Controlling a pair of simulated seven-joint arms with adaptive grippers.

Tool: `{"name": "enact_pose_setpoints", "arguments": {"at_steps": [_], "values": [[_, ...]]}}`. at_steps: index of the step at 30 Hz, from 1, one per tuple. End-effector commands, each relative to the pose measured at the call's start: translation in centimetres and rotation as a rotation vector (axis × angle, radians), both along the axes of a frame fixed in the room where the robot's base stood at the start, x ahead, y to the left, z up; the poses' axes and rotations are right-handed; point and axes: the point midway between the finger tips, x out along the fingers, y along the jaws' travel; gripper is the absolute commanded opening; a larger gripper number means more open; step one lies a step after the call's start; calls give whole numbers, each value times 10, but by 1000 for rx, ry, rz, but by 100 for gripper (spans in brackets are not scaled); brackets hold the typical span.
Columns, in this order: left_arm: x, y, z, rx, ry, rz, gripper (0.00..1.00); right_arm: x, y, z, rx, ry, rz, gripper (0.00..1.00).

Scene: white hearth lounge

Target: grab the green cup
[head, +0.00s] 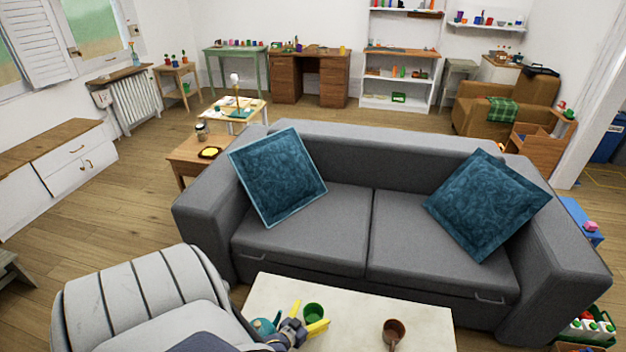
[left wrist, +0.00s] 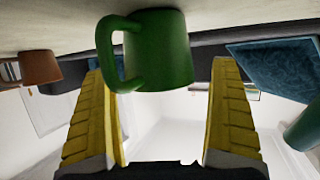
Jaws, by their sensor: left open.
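The green cup (head: 314,311) stands on the pale coffee table (head: 360,310) in front of the grey sofa. My left gripper (head: 309,317) reaches in from the left, with its yellow fingers open around the cup's near side. In the left wrist view, which looks upside down, the green cup (left wrist: 162,50) shows ahead between the open yellow fingers (left wrist: 160,72). Its handle points left there. Gaps show between the cup and both fingers. My right gripper is in neither view.
A teal item (head: 264,327) stands on the table left of my gripper. A brown cup (head: 394,331) with a handle stands to the right, with bare tabletop between. The grey sofa (head: 340,255) lies behind, and a light grey armchair (head: 140,295) at left.

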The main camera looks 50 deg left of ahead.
Motion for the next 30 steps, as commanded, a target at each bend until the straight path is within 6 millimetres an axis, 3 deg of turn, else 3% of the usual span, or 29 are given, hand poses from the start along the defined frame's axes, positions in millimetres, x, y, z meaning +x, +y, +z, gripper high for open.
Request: {"name": "enact_pose_setpoints", "arguments": {"at_steps": [11, 27, 30], "values": [[5, 1, -2, 0, 0, 0, 94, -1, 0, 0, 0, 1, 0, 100], [5, 1, -2, 0, 0, 0, 33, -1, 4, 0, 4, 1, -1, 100], [5, 1, -2, 0, -1, 0, 28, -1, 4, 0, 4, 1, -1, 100]]}}
